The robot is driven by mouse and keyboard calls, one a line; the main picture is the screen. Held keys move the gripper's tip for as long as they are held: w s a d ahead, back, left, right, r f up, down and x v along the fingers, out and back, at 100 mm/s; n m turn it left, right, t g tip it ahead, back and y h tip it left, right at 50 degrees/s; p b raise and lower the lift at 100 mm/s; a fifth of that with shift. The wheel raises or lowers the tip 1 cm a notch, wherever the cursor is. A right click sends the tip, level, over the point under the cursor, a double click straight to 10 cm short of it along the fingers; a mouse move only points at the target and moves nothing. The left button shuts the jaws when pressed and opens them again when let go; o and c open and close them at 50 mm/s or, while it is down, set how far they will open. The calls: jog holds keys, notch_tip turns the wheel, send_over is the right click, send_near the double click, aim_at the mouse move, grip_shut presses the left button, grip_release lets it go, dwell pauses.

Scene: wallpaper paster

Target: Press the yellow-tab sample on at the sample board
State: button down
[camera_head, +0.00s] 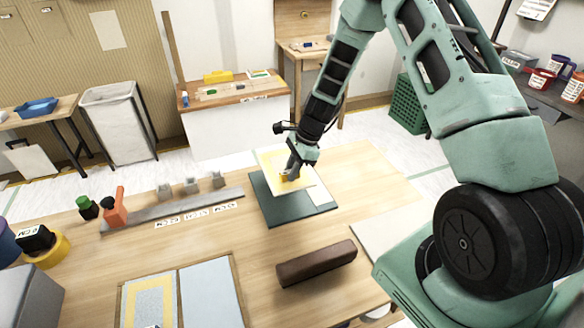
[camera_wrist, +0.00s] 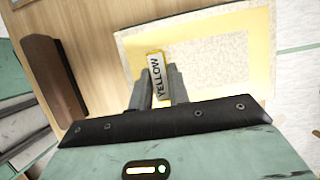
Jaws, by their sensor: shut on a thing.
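My gripper (camera_wrist: 159,85) is shut on the tab. In the head view my gripper (camera_head: 290,172) holds the sample (camera_head: 270,162) over a dark green mat (camera_head: 280,215) on the table, and the gripper hides part of the sheet. At the table's front, a board (camera_head: 238,290) carries a yellow-patterned panel (camera_head: 148,300) and a plain pale blue panel (camera_head: 205,295). I cannot tell whether this is the sample board.
A grey rail with upright blocks (camera_head: 172,210) and labels stands left of the mat. An orange tool (camera_head: 114,210) is at its left end.

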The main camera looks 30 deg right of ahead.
jog(key=shift+f+b, duration=1.75)
jog(key=shift+f, duration=1.3)
jog(key=shift+f+b, duration=0.95)
jog(key=shift+f, duration=0.6)
jog(key=c, duration=1.3)
grip_release()
jog(key=shift+o, duration=0.2)
